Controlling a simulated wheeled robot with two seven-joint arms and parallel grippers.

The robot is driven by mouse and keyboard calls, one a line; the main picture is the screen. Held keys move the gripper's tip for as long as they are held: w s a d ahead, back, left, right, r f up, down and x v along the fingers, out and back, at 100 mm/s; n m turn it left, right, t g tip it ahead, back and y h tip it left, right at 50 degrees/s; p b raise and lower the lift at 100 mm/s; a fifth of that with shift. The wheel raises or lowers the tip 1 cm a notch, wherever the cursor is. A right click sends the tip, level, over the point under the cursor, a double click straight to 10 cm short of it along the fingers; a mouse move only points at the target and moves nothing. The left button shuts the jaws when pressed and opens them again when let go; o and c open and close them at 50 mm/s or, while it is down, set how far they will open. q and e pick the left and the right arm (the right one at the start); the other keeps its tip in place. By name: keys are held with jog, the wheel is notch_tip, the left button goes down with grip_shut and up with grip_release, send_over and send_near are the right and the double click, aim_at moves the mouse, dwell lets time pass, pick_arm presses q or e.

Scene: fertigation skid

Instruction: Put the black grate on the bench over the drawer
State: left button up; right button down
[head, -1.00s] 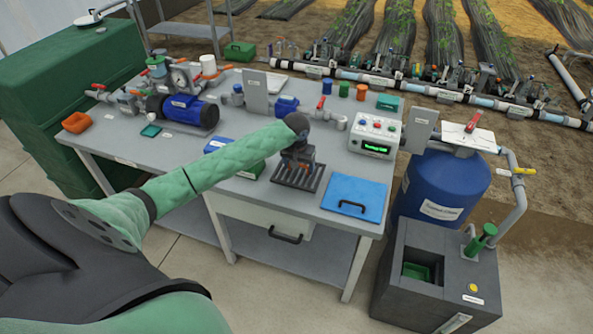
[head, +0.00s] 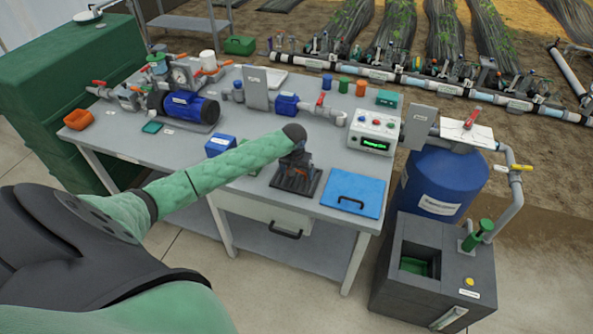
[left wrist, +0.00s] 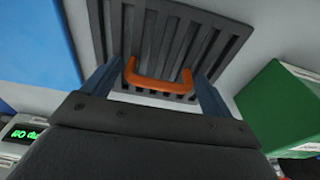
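The black slotted grate (head: 281,182) lies flat on the bench top (head: 222,192) near its front edge. In the left wrist view the grate (left wrist: 215,32) has an orange handle (left wrist: 158,80). My left gripper (head: 296,180) is low over the grate. In the left wrist view its open fingers (left wrist: 158,88) stand on either side of the handle, with a gap at each end. I cannot tell how close the fingertips are to the slats. The drawer (head: 255,209) with a dark handle (head: 286,234) is shut under the bench front. My right gripper is not in view.
A blue panel with a handle (head: 355,193) lies right of the grate. A green box (left wrist: 285,105) stands close by in the left wrist view. A control box (head: 377,130) with a lit display stands behind. The pump (head: 190,107) is farther left.

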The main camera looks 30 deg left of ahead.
pick_arm(q)
jog(key=shift+o, duration=0.7)
jog(key=shift+r, duration=0.15)
jog(key=r, duration=0.1)
jog(key=r+b, duration=0.1)
jog(key=r, duration=0.1)
jog(key=r+b, duration=0.1)
jog(key=r, duration=0.1)
jog(key=shift+s+d+r, duration=0.1)
jog(key=shift+s+r, duration=0.05)
jog(key=shift+s, duration=0.2)
notch_tip(320, 180, up, 5)
jog(key=b, duration=0.2)
send_over(296, 178)
jog(key=shift+s+d+r, duration=0.15)
jog(key=shift+s+r, duration=0.35)
jog(key=shift+r, duration=0.25)
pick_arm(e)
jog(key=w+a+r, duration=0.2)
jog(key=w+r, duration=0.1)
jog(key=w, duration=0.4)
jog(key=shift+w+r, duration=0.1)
pick_arm(q)
jog(key=shift+f, duration=0.1)
